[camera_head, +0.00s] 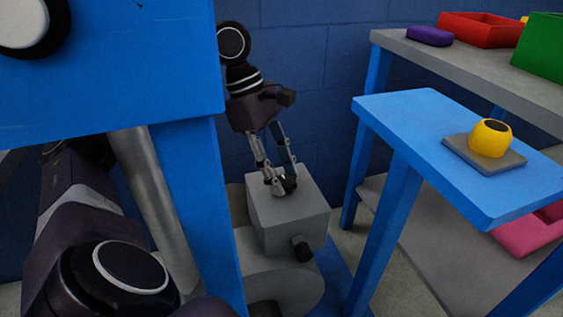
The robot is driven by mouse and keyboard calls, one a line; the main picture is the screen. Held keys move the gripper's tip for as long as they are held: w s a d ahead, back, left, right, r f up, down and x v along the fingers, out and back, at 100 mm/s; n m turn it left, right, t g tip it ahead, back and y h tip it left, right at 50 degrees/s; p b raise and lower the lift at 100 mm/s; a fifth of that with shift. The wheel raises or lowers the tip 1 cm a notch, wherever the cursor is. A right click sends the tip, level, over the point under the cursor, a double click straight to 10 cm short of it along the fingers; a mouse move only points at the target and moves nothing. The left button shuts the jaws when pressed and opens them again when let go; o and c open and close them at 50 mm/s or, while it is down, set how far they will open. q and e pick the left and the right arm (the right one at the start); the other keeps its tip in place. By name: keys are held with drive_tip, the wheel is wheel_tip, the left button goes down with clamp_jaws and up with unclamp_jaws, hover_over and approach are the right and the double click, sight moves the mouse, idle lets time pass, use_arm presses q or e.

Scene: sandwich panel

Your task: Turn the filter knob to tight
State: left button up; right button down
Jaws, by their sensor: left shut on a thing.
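A grey box-shaped unit (272,220) sits on a rounded grey body low in the middle of the head view. A small black knob (291,184) is on top of the box, mostly covered by fingers. A second black knob (301,248) sticks out of the box's front side. My left gripper (281,184) points down from above, with its fingers closed around the top knob. No label or marking for tight can be made out. My right gripper does not show.
A large blue panel (110,75) and blue post (203,215) fill the left foreground. To the right stands a blue table (420,115) with a yellow rounded object (490,138) on a grey plate (455,150). Behind it, a grey bench (420,62) holds a purple object (430,36), plus red (480,32) and green (540,45) bins.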

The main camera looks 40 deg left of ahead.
use_arm(q)
drive_tip(key=o, duration=1.2)
drive_tip(key=shift+c, duration=0.2)
